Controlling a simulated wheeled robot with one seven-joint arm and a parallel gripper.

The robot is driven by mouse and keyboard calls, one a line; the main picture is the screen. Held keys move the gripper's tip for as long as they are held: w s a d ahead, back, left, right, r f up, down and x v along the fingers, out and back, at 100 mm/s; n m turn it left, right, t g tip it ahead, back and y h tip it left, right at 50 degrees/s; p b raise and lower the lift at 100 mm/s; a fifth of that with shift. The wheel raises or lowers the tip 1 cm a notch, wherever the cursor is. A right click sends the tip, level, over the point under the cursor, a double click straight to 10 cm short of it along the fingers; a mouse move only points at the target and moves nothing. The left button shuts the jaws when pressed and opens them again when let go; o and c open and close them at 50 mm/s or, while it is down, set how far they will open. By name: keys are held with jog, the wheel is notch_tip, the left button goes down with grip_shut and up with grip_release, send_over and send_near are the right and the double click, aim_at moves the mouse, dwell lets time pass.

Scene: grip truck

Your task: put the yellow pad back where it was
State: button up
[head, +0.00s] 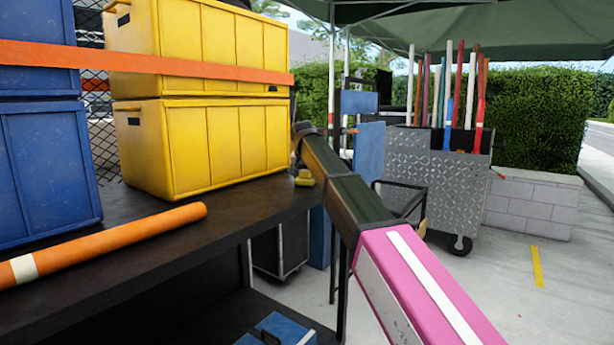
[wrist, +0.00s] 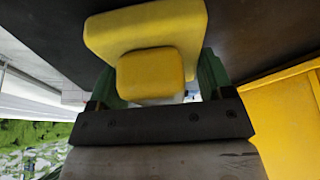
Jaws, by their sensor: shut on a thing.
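The yellow pad (wrist: 148,28) is held between the green fingers of my gripper (wrist: 158,78) in the wrist view. It shows a broad plate with a smaller rounded block on the near side. In the head view the pad (head: 305,179) is a small yellow shape at the right end of the dark shelf (head: 225,205), just right of the lower yellow crate. My gripper (head: 302,168) is there too, mostly hidden behind my arm. I cannot tell whether the pad touches the shelf.
Two stacked yellow crates (head: 200,150) with an orange strap stand on the shelf, close left of my gripper. Blue crates (head: 45,170) are at far left. An orange tube (head: 110,243) lies along the shelf front. A metal cart (head: 430,180) with poles stands behind right.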

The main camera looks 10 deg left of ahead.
jog(key=o, duration=0.9)
jog(key=shift+f, duration=0.1)
jog(key=v, duration=1.2)
